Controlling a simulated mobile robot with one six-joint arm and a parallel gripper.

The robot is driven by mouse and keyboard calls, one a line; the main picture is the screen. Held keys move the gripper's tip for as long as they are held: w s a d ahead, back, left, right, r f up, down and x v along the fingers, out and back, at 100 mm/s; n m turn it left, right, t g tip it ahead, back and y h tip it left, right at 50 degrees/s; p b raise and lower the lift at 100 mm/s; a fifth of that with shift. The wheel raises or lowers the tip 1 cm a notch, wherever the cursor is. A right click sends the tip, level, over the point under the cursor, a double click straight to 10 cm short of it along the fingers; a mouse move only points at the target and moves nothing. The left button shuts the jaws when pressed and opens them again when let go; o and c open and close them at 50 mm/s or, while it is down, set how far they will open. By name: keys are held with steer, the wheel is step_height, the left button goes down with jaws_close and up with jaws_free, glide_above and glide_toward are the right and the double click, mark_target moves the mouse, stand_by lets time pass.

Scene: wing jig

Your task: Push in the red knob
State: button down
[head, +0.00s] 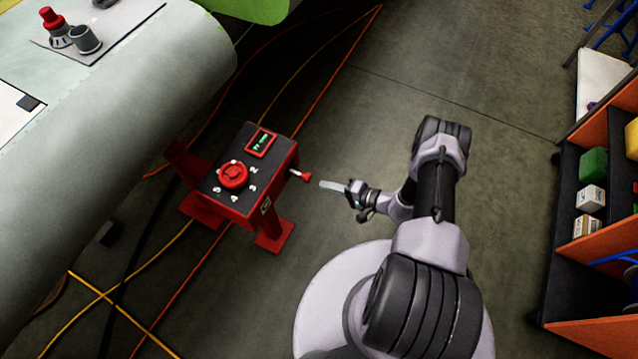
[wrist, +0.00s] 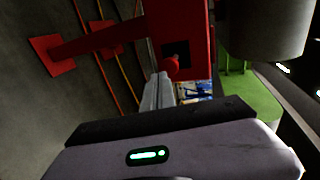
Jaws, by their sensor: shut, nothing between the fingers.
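A red box on a red stand (head: 283,165) has a small red ball knob (head: 307,177) on a pale rod sticking out of its right side. In the wrist view the red knob (wrist: 171,67) shows in front of a dark square opening on the box's side. My gripper (head: 323,184) is shut and empty. Its fingertips point left at the knob, with a small gap in the head view. In the wrist view the fingers (wrist: 158,90) end just below and left of the knob; contact cannot be told there.
A red rotary dial (head: 233,176) with numbers and a small green-lit display (head: 261,143) are on the box's top. A large wing panel (head: 150,90) lies to the left. Cables cross the floor. A shelf cart (head: 570,240) stands at right. Floor behind the gripper is clear.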

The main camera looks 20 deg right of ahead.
mark_target(310, 177)
steer(key=shift+w+a+r+b, duration=0.1)
steer(key=shift+w+a+b, duration=0.25)
steer(key=shift+w+a, duration=0.9)
steer(key=shift+w+a, duration=1)
steer(key=shift+w, duration=0.05)
steer(key=shift+w+a, duration=0.2)
steer(key=shift+r, duration=0.1)
